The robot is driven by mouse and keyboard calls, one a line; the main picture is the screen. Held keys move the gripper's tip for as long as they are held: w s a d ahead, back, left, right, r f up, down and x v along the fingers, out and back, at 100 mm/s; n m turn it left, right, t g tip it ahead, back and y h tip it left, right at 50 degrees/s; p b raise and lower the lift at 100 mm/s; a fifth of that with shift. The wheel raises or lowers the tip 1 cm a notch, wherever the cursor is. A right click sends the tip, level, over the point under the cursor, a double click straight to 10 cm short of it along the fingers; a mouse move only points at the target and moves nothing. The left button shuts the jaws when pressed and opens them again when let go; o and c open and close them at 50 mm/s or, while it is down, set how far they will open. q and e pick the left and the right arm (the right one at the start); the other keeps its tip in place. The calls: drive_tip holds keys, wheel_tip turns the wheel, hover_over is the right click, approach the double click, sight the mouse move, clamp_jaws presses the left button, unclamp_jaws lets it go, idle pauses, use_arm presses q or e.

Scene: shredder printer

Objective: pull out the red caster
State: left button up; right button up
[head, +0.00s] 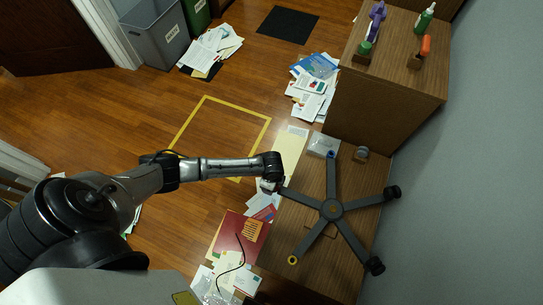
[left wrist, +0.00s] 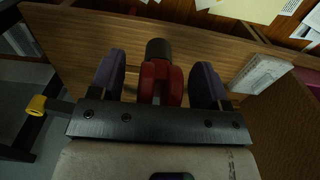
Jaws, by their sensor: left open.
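The red caster (left wrist: 161,82) shows in the left wrist view as a red fork with a dark part at its far end. My left gripper (left wrist: 156,76) is open, with one purple finger on each side of the caster and small gaps visible. In the head view my left gripper (head: 271,184) is at the left leg tip of the dark five-legged chair base (head: 332,209), and hides the red caster there. My right gripper is not in view.
The base lies on a wooden surface (head: 345,272). Its other legs end in a blue ring (head: 331,155), a yellow ring (head: 293,260) and two black casters (head: 392,192).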

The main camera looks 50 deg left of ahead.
use_arm(q)
drive_tip(key=c, duration=0.7)
clamp_jaws()
drive_tip(key=shift+r+p, duration=0.3)
drive_tip(key=shift+p, duration=0.1)
idle(0.5)
drive_tip(key=shift+r+p, duration=0.4)
drive_tip(key=shift+p, duration=0.15)
unclamp_jaws()
drive_tip(key=c, duration=0.6)
clamp_jaws()
